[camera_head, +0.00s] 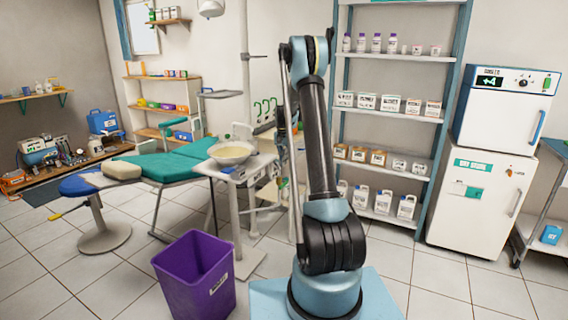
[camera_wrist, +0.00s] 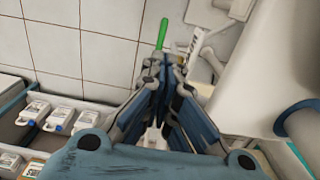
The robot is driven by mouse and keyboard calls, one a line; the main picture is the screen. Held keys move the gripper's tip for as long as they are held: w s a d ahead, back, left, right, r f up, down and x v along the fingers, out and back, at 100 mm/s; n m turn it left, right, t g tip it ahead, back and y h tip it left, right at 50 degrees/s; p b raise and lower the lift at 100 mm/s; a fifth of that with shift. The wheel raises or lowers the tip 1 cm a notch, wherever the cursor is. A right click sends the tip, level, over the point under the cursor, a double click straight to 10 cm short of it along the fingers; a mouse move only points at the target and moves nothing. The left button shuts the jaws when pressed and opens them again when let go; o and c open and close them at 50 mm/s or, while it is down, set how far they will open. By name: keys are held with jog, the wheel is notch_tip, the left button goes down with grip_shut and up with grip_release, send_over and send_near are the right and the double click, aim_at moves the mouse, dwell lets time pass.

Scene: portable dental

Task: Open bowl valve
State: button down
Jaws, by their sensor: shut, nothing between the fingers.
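A cream bowl (camera_head: 231,153) sits on a white stand (camera_head: 228,174) beside the dental chair in the head view. In the wrist view a slim green handle (camera_wrist: 163,33) stands out just beyond my fingertips; it looks like a valve lever, but its base is partly hidden by the fingers. My gripper (camera_wrist: 168,66) is shut and empty, with its tips close to the lower end of the green handle. I cannot tell whether they touch. In the head view my arm hides most of the gripper and the handle.
A large white body (camera_wrist: 262,60) fills the right of the wrist view, close to my gripper. White jugs (camera_wrist: 60,118) stand on a shelf at lower left. In the head view a purple bin (camera_head: 194,277) stands on the floor, with the teal chair (camera_head: 168,165) behind.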

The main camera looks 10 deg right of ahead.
aim_at(285, 183)
notch_tip(285, 183, down, 11)
jog(key=shift+r, duration=0.15)
dwell(0.4)
jog(key=shift+d, duration=0.2)
jog(key=shift+s+d, duration=0.1)
jog(key=shift+a, duration=0.35)
jog(key=shift+t, duration=0.3)
